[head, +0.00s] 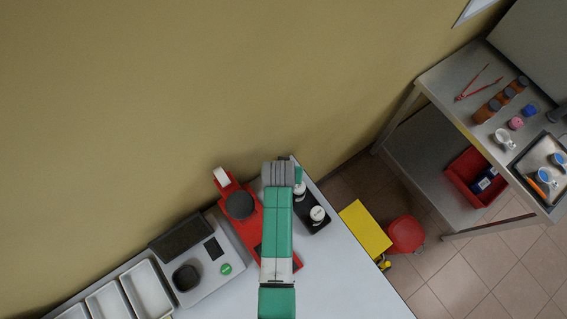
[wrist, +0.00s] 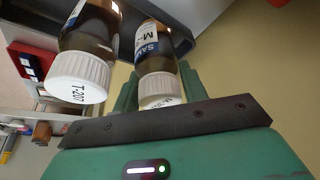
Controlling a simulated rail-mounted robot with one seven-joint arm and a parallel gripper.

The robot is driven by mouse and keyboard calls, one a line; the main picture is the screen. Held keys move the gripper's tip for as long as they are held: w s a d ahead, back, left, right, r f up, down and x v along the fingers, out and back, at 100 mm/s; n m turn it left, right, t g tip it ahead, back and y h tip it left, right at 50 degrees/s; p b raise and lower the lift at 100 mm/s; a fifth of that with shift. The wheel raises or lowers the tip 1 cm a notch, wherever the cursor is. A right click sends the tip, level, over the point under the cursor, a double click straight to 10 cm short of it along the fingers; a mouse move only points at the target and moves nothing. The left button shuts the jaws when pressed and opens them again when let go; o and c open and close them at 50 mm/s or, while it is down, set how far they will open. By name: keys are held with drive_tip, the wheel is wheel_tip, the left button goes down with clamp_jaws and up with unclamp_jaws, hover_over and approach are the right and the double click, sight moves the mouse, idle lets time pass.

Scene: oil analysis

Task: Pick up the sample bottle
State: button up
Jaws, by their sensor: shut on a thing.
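In the wrist view, a brown sample bottle (wrist: 155,50) with a white cap and a label partly reading "SAM" and "M-" stands between the two green fingers of my gripper (wrist: 158,85). My gripper is shut on it near the cap. A second brown bottle (wrist: 88,45), its white cap marked T-207, is just left of the fingers and outside them. In the head view, two white caps show by a black tray (head: 313,227): one (head: 300,190) at my gripper and one (head: 317,213) apart from it. My arm hides part of the tray.
A red device (head: 227,190) with a dark round top stands left of my arm, partly hidden. A grey scale-like instrument (head: 195,268) and white trays (head: 147,288) lie further left. A wall (head: 130,100) is behind. A shelf cart (head: 445,85) stands at right, across a floor gap.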

drive_tip(key=shift+r, duration=0.1)
wheel_tip(320, 180, up, 18)
drive_tip(key=shift+f+p, duration=0.1)
drive_tip(key=shift+p, duration=0.35)
